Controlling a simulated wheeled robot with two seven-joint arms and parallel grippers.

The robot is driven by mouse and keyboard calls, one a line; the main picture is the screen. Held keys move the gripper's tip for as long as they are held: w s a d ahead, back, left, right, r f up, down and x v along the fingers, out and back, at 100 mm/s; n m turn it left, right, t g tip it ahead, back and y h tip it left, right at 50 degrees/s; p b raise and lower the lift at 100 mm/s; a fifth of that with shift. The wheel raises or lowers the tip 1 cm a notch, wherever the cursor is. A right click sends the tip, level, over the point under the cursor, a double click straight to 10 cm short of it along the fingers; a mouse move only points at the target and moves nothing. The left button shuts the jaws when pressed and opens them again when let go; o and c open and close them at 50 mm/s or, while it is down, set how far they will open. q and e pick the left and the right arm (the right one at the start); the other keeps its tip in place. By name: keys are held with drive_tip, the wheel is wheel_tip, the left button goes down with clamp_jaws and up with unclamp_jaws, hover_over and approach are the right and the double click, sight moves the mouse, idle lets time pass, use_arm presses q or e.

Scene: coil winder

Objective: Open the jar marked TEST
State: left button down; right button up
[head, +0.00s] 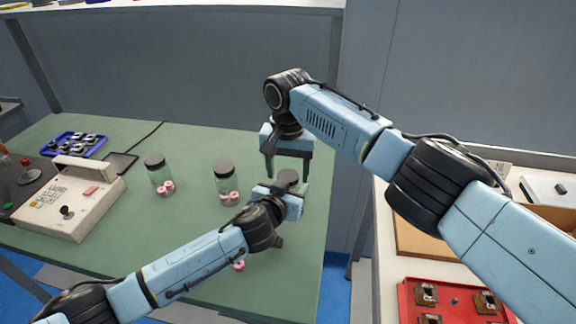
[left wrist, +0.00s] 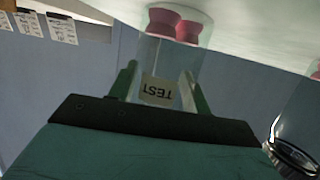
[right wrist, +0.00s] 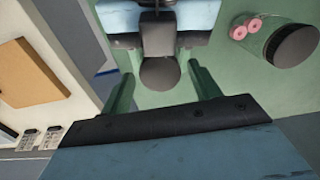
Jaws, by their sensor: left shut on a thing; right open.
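The TEST jar is clear glass, with pink spools inside and a white TEST label (left wrist: 158,91) that appears upside down in the left wrist view. My left gripper (left wrist: 157,84) is shut on the jar's body, one finger on each side. The jar's dark round lid (head: 288,177) shows above that gripper in the head view; the arm hides most of the glass. My right gripper (head: 288,170) is open and points down over the lid. In the right wrist view the lid (right wrist: 160,73) appears between the two spread fingers, with no contact visible.
Two similar dark-lidded jars, the nearer one (head: 226,183) and the farther one (head: 160,176), stand left on the green table (head: 190,140). A pink spool (head: 239,265) shows below my left arm. A control box (head: 70,200) and blue tray (head: 75,146) are farther left.

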drive_tip(key=c, duration=1)
drive_tip(key=shift+n, duration=1.7)
drive_tip(key=o, duration=1.1)
drive_tip(key=shift+r, duration=2.3)
drive_tip(key=shift+c, duration=0.5)
wheel_tip(320, 180, up, 3)
drive_tip(key=m, duration=0.3)
drive_tip(key=shift+f, duration=0.1)
wheel_tip(320, 180, down, 7)
drive_tip(key=shift+f, duration=0.2)
